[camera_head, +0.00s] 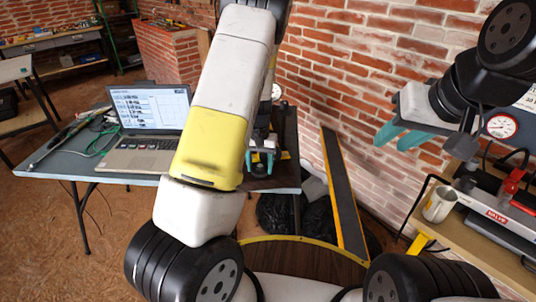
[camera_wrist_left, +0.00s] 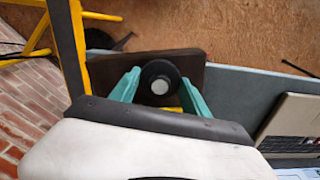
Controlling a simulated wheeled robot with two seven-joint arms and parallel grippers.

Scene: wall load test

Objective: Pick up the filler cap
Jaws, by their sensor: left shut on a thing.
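The filler cap (camera_wrist_left: 160,84), a black round piece with a grey centre, sits between the two teal fingers of my left gripper (camera_wrist_left: 161,92) in the left wrist view. The fingers are shut on its sides. Behind it is a dark brown board at the table's edge; I cannot tell whether the cap touches it. In the head view my left gripper (camera_head: 263,164) is at the right end of the table, partly behind my own arm, and the cap is hard to make out there. My right gripper (camera_head: 390,141) is raised at the right before the brick wall, its teal fingers apart and empty.
An open laptop (camera_head: 147,125) stands on the blue-grey table (camera_head: 66,160), with cables to its left. A long dark ramp-like plank with yellow edges (camera_head: 346,195) leans by the wall. A wooden bench (camera_head: 447,236) at the right holds a metal mug (camera_head: 438,205) and red-handled tools.

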